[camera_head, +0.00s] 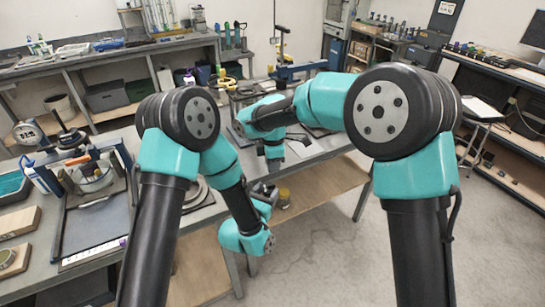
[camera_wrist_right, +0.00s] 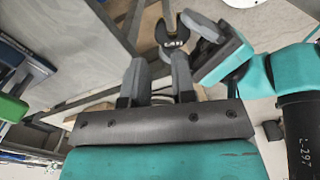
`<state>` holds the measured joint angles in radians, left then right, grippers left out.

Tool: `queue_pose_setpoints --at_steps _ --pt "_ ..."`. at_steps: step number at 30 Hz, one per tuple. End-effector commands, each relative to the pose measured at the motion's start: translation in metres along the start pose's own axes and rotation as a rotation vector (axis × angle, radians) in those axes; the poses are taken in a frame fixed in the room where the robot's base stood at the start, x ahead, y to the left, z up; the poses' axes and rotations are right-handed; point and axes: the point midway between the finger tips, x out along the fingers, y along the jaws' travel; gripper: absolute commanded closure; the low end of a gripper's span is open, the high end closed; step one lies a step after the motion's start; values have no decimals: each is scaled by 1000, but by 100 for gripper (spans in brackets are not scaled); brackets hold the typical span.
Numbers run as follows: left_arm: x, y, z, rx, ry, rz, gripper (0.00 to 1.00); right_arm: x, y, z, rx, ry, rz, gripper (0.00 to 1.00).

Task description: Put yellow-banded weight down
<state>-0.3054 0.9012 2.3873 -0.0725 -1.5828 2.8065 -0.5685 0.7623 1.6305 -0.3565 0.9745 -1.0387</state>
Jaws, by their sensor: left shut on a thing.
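The yellow-banded weight (camera_head: 284,198) is a small dark piece with a yellowish band, partly hidden at my left gripper (camera_head: 275,194). My left gripper is shut on it, beside the bench edge and above the lower shelf. My right gripper (camera_head: 273,168) is over the bench top, higher in the head view. Its fingers (camera_wrist_right: 157,68) are apart, with nothing clearly between them.
The grey bench (camera_head: 318,153) has a wooden lower shelf (camera_head: 315,185). A dark tray (camera_head: 92,225) and wooden blocks (camera_head: 18,222) lie on the left bench part. A blue clamp stand (camera_head: 300,70) stands at the back. Open floor (camera_head: 330,255) lies in front.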

Motion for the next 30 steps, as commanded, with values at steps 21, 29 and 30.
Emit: queue_pose_setpoints --at_steps 21,29,30 --pt "0 0 0 0 -1 0 72 88 0 0 0 0 0 76" --pt "0 0 0 0 -1 0 72 88 0 0 0 0 1 76" --pt "0 0 0 0 -1 0 72 88 0 0 0 0 1 78"
